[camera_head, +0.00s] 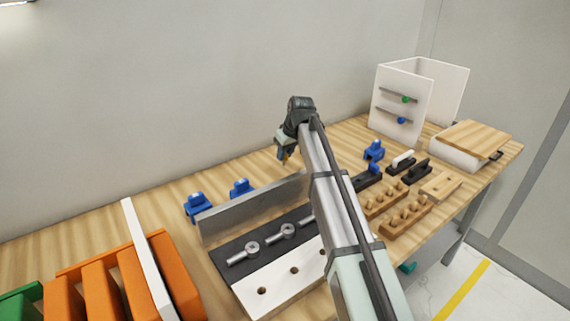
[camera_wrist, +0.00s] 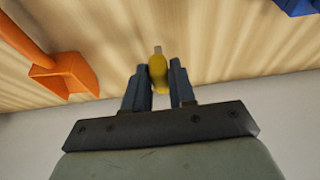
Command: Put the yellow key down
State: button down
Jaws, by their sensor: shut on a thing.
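The yellow key (camera_wrist: 158,72) sits between the two dark fingers of my gripper (camera_wrist: 158,84) in the wrist view. My gripper is shut on it, and a paler tip of the key points away from the fingers. In the head view my gripper (camera_head: 285,158) hangs above the wooden bench, behind the grey upright plate, with a small bit of yellow at its tip. I cannot tell how high the key is above the bench.
Blue clamps (camera_head: 198,205) stand behind the grey plate (camera_head: 255,208). A white board with holes (camera_head: 277,284) lies in front. An orange rack (camera_head: 105,290) is at left. Wooden peg blocks (camera_head: 405,220) and a white box (camera_head: 400,115) are at right. An orange thing (camera_wrist: 65,78) shows in the wrist view.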

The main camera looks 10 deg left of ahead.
aim_at(285, 162)
jog(key=shift+f, duration=2.05)
jog(key=shift+f, duration=0.2)
jog(key=c, duration=0.9)
grip_release()
jog(key=shift+c, duration=0.2)
jog(key=shift+r, duration=0.1)
jog(key=v, duration=1.2)
jog(key=shift+r, duration=0.1)
